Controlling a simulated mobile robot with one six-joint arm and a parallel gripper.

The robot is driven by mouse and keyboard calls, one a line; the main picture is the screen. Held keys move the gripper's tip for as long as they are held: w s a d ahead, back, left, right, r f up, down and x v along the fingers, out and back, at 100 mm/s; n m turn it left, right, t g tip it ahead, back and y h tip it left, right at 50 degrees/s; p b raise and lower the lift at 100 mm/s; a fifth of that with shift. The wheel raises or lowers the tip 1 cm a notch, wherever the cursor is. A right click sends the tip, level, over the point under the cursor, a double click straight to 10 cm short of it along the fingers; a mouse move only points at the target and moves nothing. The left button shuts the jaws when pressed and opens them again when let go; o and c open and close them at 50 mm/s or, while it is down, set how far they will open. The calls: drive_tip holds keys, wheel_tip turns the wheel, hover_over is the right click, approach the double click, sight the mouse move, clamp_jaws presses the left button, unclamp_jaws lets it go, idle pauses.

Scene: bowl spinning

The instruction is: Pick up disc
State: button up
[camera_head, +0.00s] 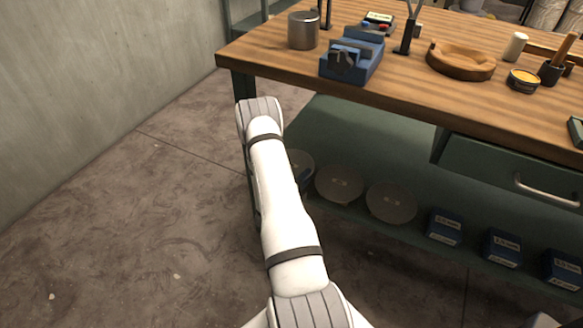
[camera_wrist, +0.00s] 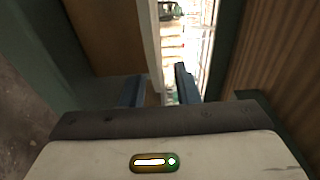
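No disc can be made out in the wrist view.
The wooden benchtop (camera_head: 440,98) overhangs the shelf (camera_head: 380,135). Blue boxes (camera_head: 443,227) stand right of the discs, below a drawer (camera_head: 510,170). A blue vise (camera_head: 352,56), metal cylinder (camera_head: 303,30) and wooden bowl (camera_head: 461,62) stand on top. The left floor is clear.

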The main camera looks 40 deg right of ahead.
drive_tip(key=shift+d, duration=0.1)
clamp_jaws()
idle(0.3)
